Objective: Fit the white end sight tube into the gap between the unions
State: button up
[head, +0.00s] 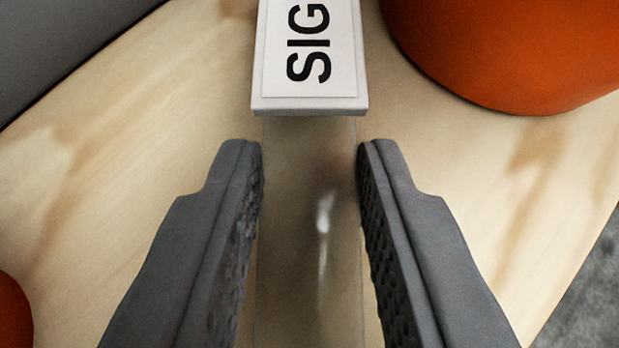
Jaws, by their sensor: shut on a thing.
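The sight tube has a clear body (310,230) with a small bright highlight, and a white end block (309,104) at the top of the view. The block carries black letters reading "SIG", cut off by the upper picture edge. My gripper (310,160) is shut on the clear body, one dark ridged finger on each side, just below the white block. The tube's lower end is out of view. No unions or gap can be made out in this view.
A large orange rounded object (510,50) stands at the upper right, close to the white block. Part of another orange object (12,315) shows at the lower left edge. A dark grey surface (60,40) fills the upper left corner. Pale wood (120,170) lies beneath, with grey floor (585,290) at the lower right.

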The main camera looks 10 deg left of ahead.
jog(key=shift+f, duration=0.15)
jog(key=o, duration=1)
jog(key=shift+o, duration=0.2)
jog(key=shift+s+r, duration=0.15)
jog(key=shift+r, duration=0.15)
jog(key=v, duration=1.1)
jog(key=shift+s, duration=0.3)
jog(key=shift+d+r, duration=0.1)
jog(key=shift+r, duration=0.1)
